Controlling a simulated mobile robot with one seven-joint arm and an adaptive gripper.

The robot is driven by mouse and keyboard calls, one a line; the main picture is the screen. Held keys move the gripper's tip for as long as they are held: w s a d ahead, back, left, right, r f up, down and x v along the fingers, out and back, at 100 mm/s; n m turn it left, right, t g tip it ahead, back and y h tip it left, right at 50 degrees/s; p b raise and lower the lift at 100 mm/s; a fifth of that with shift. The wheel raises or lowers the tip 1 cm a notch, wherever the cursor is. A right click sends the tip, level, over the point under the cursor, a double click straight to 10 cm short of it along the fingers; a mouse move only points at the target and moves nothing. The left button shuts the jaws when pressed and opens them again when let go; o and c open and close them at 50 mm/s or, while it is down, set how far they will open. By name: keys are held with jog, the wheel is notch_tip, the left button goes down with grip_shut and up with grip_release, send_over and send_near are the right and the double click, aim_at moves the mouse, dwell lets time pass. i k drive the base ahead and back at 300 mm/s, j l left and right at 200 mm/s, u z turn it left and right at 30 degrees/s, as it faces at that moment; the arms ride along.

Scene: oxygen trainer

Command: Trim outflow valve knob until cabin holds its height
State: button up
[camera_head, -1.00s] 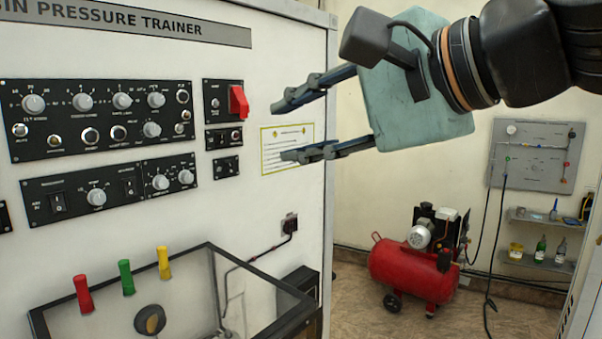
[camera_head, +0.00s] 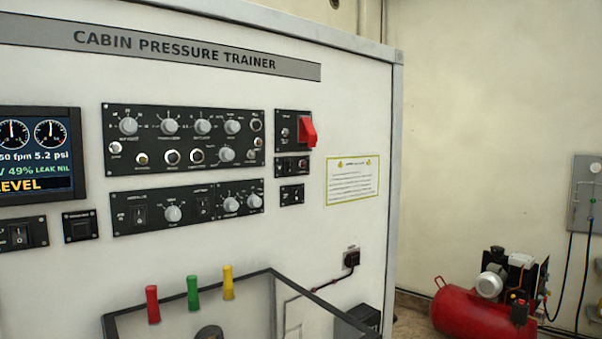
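The cabin pressure trainer (camera_head: 350,110) is a white upright panel under a grey title strip. An upper black panel (camera_head: 183,144) carries several grey knobs, and a lower black panel (camera_head: 188,214) carries switches and three grey knobs, one in the middle (camera_head: 173,213) and two at the right (camera_head: 231,204) (camera_head: 254,200). Their labels are too small to tell which knob is the outflow valve. A display (camera_head: 38,155), cut off by the left edge, shows dials, "5.2 psi", "49% LEAK NIL" and "LEVEL". My gripper is out of view.
A clear-walled box (camera_head: 248,303) with red (camera_head: 152,304), green (camera_head: 193,293) and yellow (camera_head: 228,283) handles juts out below the panels. A red-covered switch (camera_head: 308,134) sits at the right. A red compressor (camera_head: 475,312) stands beyond the trainer.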

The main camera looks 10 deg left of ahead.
aim_at(226, 154)
jog(key=u, duration=1.3)
jog(key=k, duration=0.5)
